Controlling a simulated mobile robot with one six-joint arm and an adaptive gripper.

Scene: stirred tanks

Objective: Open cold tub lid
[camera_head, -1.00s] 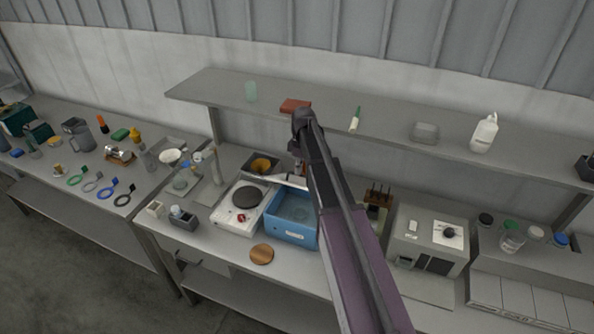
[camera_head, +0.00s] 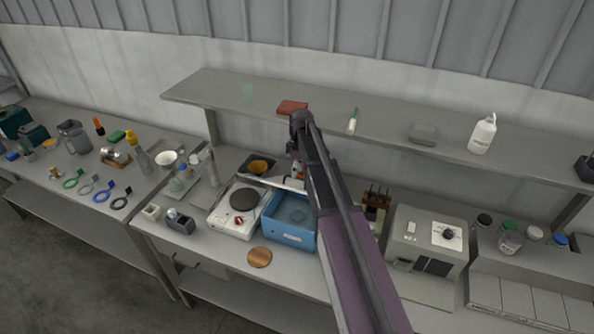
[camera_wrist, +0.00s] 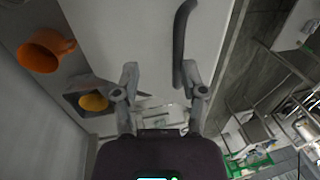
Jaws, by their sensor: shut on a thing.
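The cold tub (camera_head: 289,233) is a blue box on the bench with its top open and a pale bluish inside. Its pale lid (camera_head: 287,184) stands raised along the tub's back edge, seen nearly edge-on. In the wrist view the lid (camera_wrist: 130,35) is a broad white panel with a dark curved handle (camera_wrist: 180,45). My gripper (camera_wrist: 162,78) is at the lid, its two fingers spaced apart, the right one by the lower end of the handle. The exact contact is unclear. In the head view my arm hides part of the tub's right side.
A white hotplate (camera_head: 237,211) stands close left of the tub, and a grey instrument (camera_head: 427,240) stands to the right. A brown disc (camera_head: 259,257) lies in front. The shelf (camera_head: 330,123) runs above. An orange cup (camera_wrist: 45,50) shows in the wrist view.

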